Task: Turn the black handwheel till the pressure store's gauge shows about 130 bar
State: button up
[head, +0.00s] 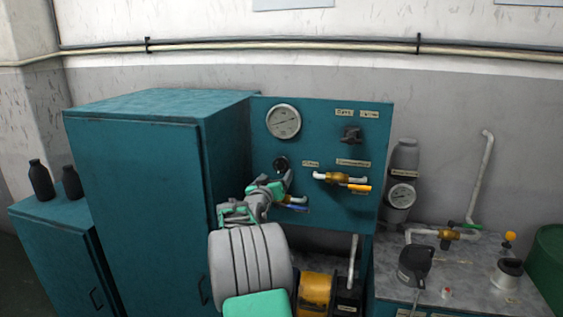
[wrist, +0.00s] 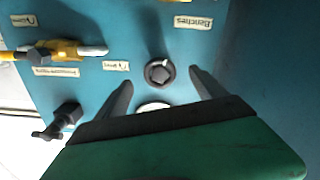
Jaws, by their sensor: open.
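My gripper (head: 276,179) is open in front of the panel's left part. In the wrist view its fingertips (wrist: 160,80) lie either side of a dark round knob (wrist: 159,73); contact cannot be told.
A larger gauge (head: 283,121) is at the panel's upper left. A teal cabinet (head: 140,190) stands left of the panel. A bench with pipes (head: 470,265) is at the right.

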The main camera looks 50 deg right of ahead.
aim_at(281, 167)
jog(key=p+x, duration=0.1)
jog(key=x, duration=0.1)
jog(key=p+x, duration=0.1)
jog(key=x, duration=0.2)
jog(key=p+x, duration=0.1)
jog(key=x, duration=0.1)
jog(key=shift+w+d+r, duration=0.1)
jog(key=shift+d+r, duration=0.2)
jog(key=shift+c, duration=0.2)
jog(key=c, duration=1.3)
